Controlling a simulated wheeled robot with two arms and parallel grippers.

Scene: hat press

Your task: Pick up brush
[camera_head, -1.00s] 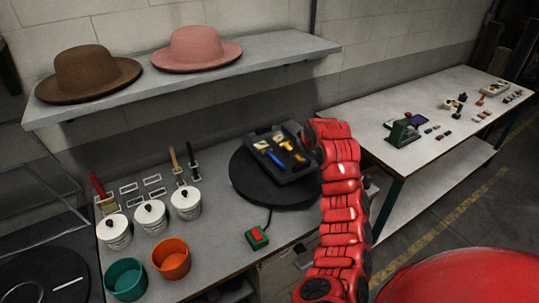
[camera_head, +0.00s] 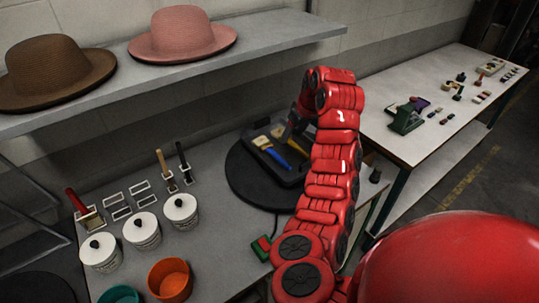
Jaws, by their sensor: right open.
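A dark tray (camera_head: 292,176) sits on a round black turntable (camera_head: 238,185) and holds a blue-handled tool (camera_head: 272,158) and a yellow-handled one, which look like brushes. More brushes stand in holders on the left: a red-handled one (camera_head: 78,203), a wooden-handled one (camera_head: 162,164) and a black-handled one (camera_head: 182,160). My right gripper (camera_head: 297,126) is open over the back right of the tray, partly hidden by my red arm. I cannot tell whether it touches anything. My left gripper is out of view.
White lidded pots (camera_head: 142,230), an orange pot (camera_head: 170,279) and a teal pot (camera_head: 119,295) stand at the front left. A green box with a red button (camera_head: 262,246) lies near the turntable. A shelf (camera_head: 270,36) with a brown hat (camera_head: 58,72) and a pink hat (camera_head: 182,34) overhangs the bench.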

